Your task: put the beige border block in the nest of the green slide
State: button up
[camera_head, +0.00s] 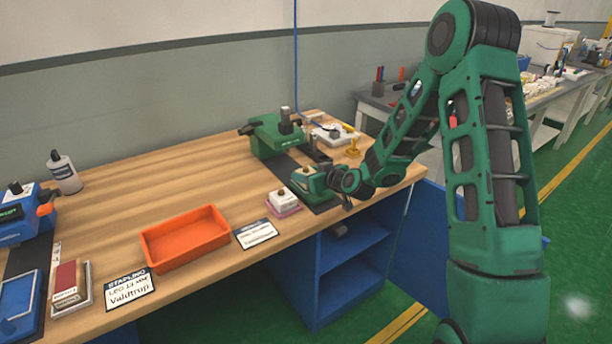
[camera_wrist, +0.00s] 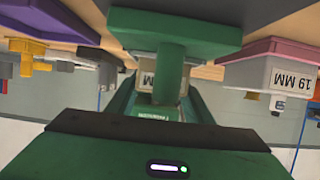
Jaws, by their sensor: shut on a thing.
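The green slide (camera_head: 310,182) lies at the front right of the bench, before the green machine (camera_head: 272,137). My gripper (camera_head: 336,181) is at its near end. In the upside-down wrist view, my gripper (camera_wrist: 165,108) is shut around a green post (camera_wrist: 170,70) that rises from a green plate (camera_wrist: 175,28); this looks like the slide's handle. Behind the post is a pale block (camera_wrist: 147,79) with a partly hidden MM label, apparently the beige border block on the slide. The post hides much of it, so how it sits is unclear.
A white block on a pink base (camera_head: 283,202) stands left of the slide; its label reads 19 MM in the wrist view (camera_wrist: 285,78). An orange tray (camera_head: 186,239) and a white card (camera_head: 256,233) lie further left. A yellow stand (camera_head: 353,148) is behind.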

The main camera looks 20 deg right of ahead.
jog(key=o, duration=1.1)
jog(key=shift+f, duration=0.1)
jog(key=v, duration=1.2)
jog(key=shift+s, duration=0.15)
